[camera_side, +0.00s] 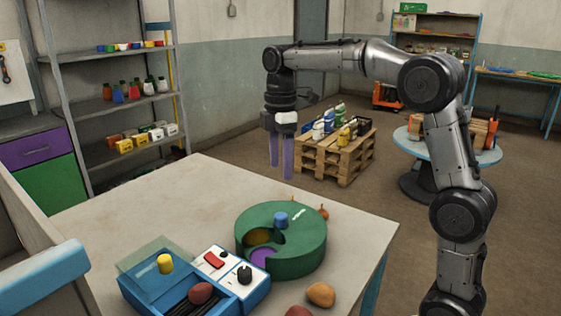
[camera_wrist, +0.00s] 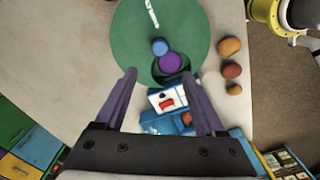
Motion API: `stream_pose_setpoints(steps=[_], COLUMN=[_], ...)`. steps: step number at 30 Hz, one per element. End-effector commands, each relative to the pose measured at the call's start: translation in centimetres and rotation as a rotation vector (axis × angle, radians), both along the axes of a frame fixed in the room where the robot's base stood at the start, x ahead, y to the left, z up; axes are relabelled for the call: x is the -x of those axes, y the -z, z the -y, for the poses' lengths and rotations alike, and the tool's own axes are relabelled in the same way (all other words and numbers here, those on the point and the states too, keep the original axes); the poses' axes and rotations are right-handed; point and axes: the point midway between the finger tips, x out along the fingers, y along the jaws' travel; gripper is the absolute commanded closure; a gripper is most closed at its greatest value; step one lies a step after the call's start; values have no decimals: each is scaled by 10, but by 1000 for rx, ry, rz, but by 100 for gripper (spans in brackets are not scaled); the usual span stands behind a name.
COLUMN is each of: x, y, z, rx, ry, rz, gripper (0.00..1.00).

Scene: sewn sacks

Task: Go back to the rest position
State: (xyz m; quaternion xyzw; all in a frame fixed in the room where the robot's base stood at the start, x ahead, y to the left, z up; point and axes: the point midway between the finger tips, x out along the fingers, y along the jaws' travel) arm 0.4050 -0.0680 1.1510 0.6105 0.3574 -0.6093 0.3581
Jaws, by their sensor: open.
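My gripper (camera_side: 280,172) hangs above the far part of the table, its two purple fingers pointing down, apart and empty. In the wrist view my gripper (camera_wrist: 158,74) also shows spread fingers with nothing held between them. Below is a round green drum (camera_side: 310,240) with a blue knob (camera_side: 281,219) on top and a cutout in its lid. A purple surface (camera_side: 262,257) shows inside the cutout. The drum also shows in the wrist view (camera_wrist: 132,45), where the fingers partly overlap its near edge.
A blue machine (camera_side: 258,290) with a red switch and a reddish-brown lump (camera_side: 201,292) stands at the table's front. Brown-orange lumps (camera_side: 320,295) lie beside the drum. The table's left-back part (camera_side: 170,195) is clear. A pallet stack (camera_side: 335,158) stands beyond the table.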

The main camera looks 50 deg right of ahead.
Motion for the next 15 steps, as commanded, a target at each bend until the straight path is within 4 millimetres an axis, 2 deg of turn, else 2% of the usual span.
stream_pose_setpoints(steps=[5,8,11,15], x=[0,6,29,80], y=[-2,-20,-41,-59], z=[-2,-7,-18,-35], rx=[1,8,14,18], ry=[-4,-15,-34,-20], rz=[5,48,93,166], gripper=[28,28,28,28])
